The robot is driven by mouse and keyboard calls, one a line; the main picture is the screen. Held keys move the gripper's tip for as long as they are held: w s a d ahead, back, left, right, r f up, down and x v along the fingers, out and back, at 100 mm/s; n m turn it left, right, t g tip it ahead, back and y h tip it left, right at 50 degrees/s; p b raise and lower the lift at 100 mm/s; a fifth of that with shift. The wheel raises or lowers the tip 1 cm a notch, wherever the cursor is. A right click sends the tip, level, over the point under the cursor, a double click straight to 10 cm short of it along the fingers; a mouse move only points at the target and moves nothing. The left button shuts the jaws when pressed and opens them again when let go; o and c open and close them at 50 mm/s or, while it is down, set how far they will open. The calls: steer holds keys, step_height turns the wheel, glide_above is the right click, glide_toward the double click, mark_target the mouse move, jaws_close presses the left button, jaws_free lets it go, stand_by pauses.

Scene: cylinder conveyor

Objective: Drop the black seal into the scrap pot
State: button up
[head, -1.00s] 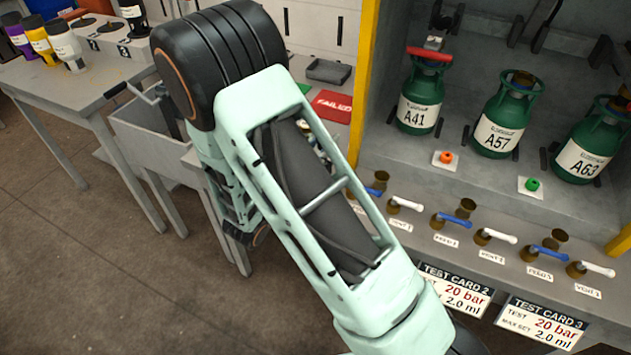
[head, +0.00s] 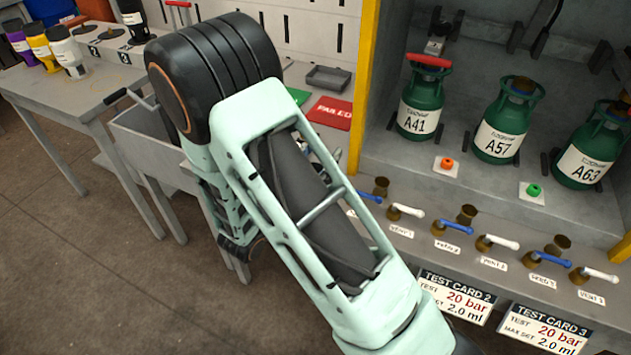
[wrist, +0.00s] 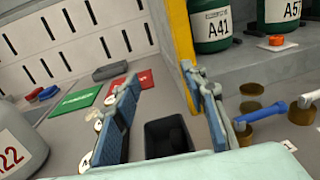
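A black square pot (wrist: 166,144), which looks like the scrap pot, stands on the bench between my fingers in the wrist view. A dark rounded shape shows inside it, too dim to tell whether it is the black seal. My gripper (wrist: 161,80) is open, its two blue-padded fingers wide apart with nothing held between them. The fingers appear above and to either side of the pot.
Green cylinders A41 (head: 421,102), A57 (head: 507,125) and A63 (head: 588,152) stand in the bay behind a row of valves. A red FAILED mat (head: 330,112) and grey tray (head: 328,78) lie left of the yellow post (head: 366,75). A cylinder marked 22 (wrist: 18,145) stands close at left.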

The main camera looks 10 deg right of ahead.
steer(key=v, duration=1)
steer(key=shift+s+a, duration=0.25)
steer(key=shift+s, duration=0.1)
